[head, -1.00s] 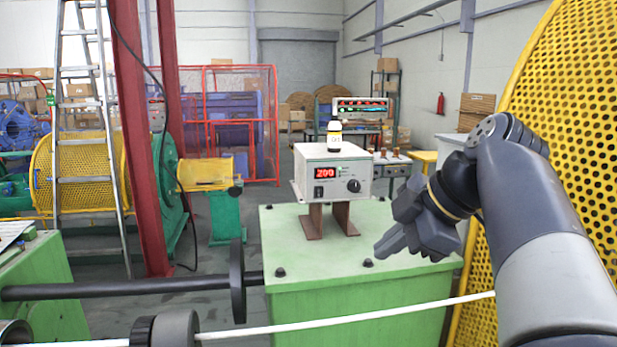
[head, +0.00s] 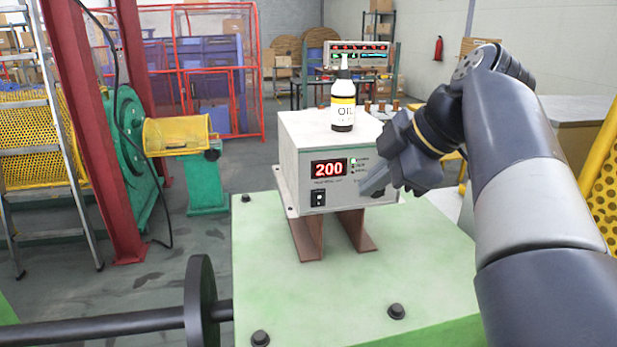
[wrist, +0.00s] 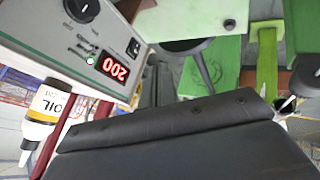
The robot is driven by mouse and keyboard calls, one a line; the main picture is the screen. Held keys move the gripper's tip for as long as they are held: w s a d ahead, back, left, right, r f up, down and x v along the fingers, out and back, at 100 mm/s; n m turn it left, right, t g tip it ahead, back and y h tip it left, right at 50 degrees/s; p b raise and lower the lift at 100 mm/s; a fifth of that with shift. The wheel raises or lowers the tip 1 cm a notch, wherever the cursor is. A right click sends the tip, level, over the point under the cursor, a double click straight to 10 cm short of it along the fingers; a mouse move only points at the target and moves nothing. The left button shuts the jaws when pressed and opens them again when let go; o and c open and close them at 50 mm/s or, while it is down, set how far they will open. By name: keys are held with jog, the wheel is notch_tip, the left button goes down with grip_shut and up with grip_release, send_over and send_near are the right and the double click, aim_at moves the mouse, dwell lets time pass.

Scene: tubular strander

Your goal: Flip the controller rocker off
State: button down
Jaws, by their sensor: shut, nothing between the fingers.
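The controller (head: 300,165) is a pale box on two brown brackets, on the green machine top. Its red display (head: 328,168) reads 200. The black rocker (head: 318,198) sits below the display at the lower left of the front face; which side is pressed in is too small to tell. In the wrist view the controller face (wrist: 95,50) appears turned, with the rocker (wrist: 133,47) beside the display. My gripper (head: 366,189) is shut and empty, in front of the right part of the face, to the right of the rocker, hiding most of the knob. The knob shows in the wrist view (wrist: 81,9).
An oil bottle (head: 343,100) stands upright on top of the controller. The green machine top (head: 330,290) is clear in front, apart from bolts. A black shaft with a disc (head: 200,300) lies at the lower left. Yellow perforated guarding (head: 603,190) stands at the right edge.

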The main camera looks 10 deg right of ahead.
aim_at(319, 200)
jog(key=shift+w, duration=0.25)
dwell(0.4)
jog(key=w+a+f+p, duration=0.2)
jog(key=w+a+f, duration=0.2)
jog(key=w+f, duration=0.3)
jog(key=shift+w, duration=0.9)
jog(key=shift+w, duration=0.1)
